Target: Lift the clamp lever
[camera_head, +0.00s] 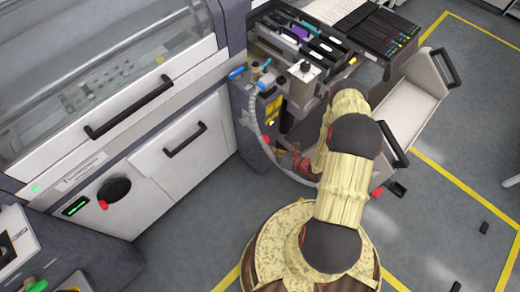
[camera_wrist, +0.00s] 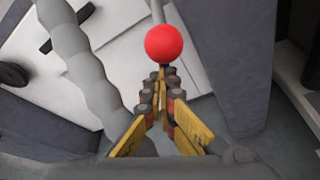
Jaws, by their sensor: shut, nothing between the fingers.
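My gripper (camera_wrist: 163,84) is shut and empty. Its yellow and dark fingers run up the middle of the picture, with the tips just below the knob. Whether the tips touch the lever cannot be told. In the head view my gripper (camera_head: 279,150) is low beside the trolley end of the machine, and a small red spot near its tips may be the knob. My arm hides part of this area.
The feeder trolley (camera_head: 405,112) stands right of my gripper, with black feeders (camera_head: 382,36) on top. The white machine (camera_head: 150,130) with black handles fills the left. A grey hose (camera_head: 249,112) hangs close to the gripper, and shows large in the wrist view (camera_wrist: 85,65).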

